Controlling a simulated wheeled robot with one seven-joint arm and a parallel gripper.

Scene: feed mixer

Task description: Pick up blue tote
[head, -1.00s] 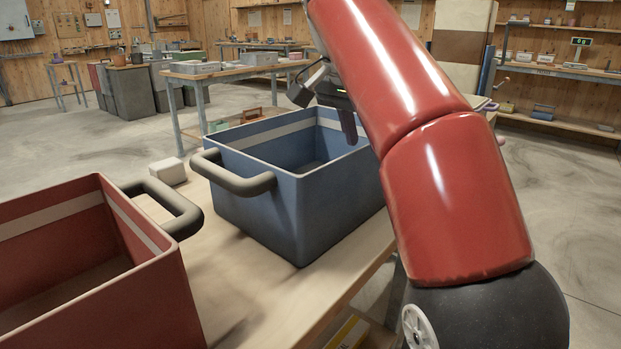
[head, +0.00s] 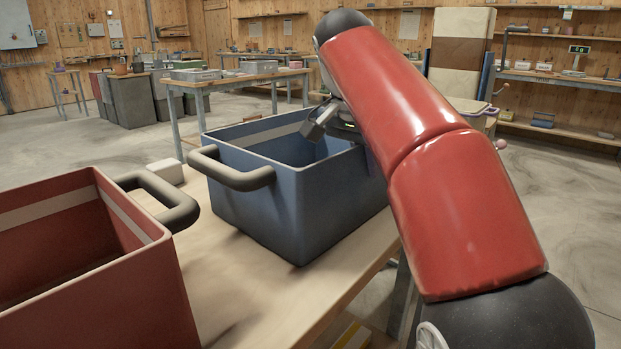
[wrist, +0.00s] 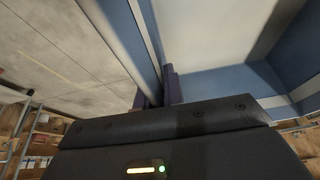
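The blue tote (head: 300,205) stands upright on the wooden table, with a grey handle (head: 235,172) on its near left side. It shows empty where I can see inside. My gripper is at the tote's right wall, mostly hidden by my red arm in the head view. In the wrist view my gripper (wrist: 156,88) points down, with one purple finger on each side of the tote's wall (wrist: 150,45). The wall lies between the fingers; whether they press on it I cannot tell.
A red tote (head: 100,245) with a grey handle stands at the front left, close to the blue tote. A small white block (head: 166,171) lies behind it. The wooden table's (head: 275,290) right edge runs beside the blue tote.

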